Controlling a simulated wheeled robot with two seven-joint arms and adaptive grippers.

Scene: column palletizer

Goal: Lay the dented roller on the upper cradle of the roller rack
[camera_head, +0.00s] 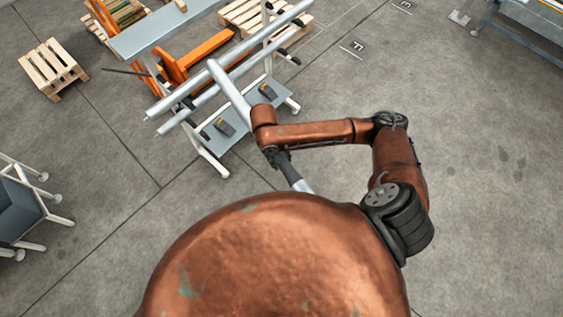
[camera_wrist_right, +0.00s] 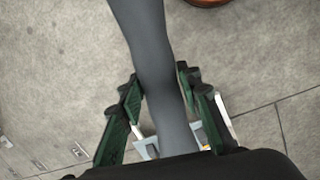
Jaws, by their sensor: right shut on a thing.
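My right gripper (camera_wrist_right: 160,95) is shut around a long grey roller (camera_wrist_right: 145,40), with green-and-black fingers on both sides of it. In the wrist view the roller's outline bends inward near the fingers; I cannot tell if this is the dent. In the head view the roller's pale far part (camera_head: 229,90) reaches over the roller rack (camera_head: 213,158), and its near end (camera_head: 302,186) points back toward my body. My right arm hides its middle. Two long bars or rollers (camera_head: 180,93) run across the rack. Its upper cradle cannot be made out clearly. My left gripper is not in view.
A wooden pallet (camera_head: 53,66) lies far left, a grey cart (camera_head: 20,205) left.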

